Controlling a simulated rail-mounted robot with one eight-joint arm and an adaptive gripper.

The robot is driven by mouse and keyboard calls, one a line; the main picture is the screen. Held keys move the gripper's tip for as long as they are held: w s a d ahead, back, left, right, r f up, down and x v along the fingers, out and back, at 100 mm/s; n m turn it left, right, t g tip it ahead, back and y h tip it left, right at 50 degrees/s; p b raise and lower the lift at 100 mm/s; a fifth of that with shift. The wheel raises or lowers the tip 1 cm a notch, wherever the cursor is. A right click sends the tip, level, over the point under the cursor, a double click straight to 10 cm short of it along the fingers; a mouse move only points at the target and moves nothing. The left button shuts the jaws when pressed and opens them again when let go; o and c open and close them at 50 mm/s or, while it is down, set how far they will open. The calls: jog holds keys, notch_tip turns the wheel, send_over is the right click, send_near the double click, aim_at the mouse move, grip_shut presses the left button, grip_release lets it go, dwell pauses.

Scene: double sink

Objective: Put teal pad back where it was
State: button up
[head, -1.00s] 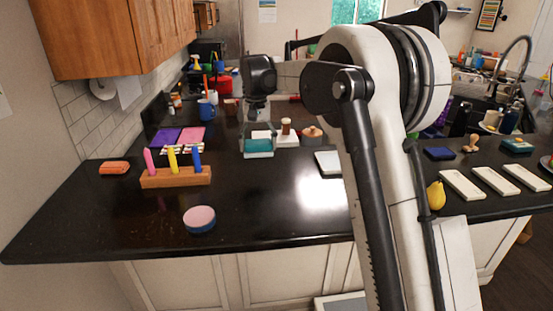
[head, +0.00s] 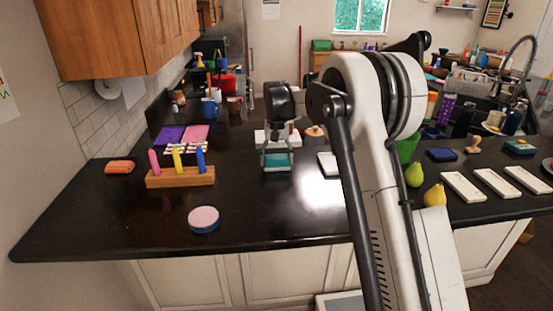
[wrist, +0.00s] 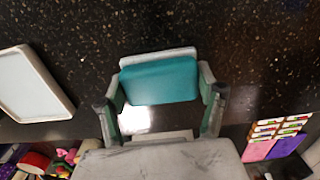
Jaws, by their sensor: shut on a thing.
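The teal pad (head: 277,161) is a flat, teal-topped block with a pale grey edge. My gripper (head: 276,154) is shut on it, one finger at each side, over the middle of the dark counter. In the wrist view the teal pad (wrist: 160,80) sits between the two fingers, its pale edge away from the palm. Its underside is hidden, and I cannot tell how far it is above the counter.
A white tray (head: 328,163) lies just right of the pad; it also shows in the wrist view (wrist: 30,85). A wooden holder (head: 181,178) with colored pegs stands left. A round pink-topped tin (head: 204,219) is in front. Pears, a blue pad (head: 441,154) and white trays lie right.

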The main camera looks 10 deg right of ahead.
aim_at(277, 157)
jog(key=shift+f, duration=0.1)
jog(key=o, duration=1.2)
notch_tip(277, 157, up, 12)
jog(key=b, duration=0.1)
jog(key=s+r+t, duration=0.2)
jog(key=s+r, duration=0.5)
jog(key=s, duration=0.5)
jog(key=s+f+n+t, duration=0.1)
jog(key=s+f+t, duration=0.15)
jog(key=s, duration=2.05)
jog(key=s+f+t, duration=0.1)
jog(key=s+f, duration=0.1)
jog(key=s, duration=0.1)
jog(key=s+f, duration=0.3)
jog(key=s, duration=0.1)
jog(key=s+f+t, duration=0.1)
jog(key=s+f, duration=0.2)
jog(key=s, duration=0.1)
jog(key=shift+f+t, duration=0.15)
jog(key=shift+t, duration=0.2)
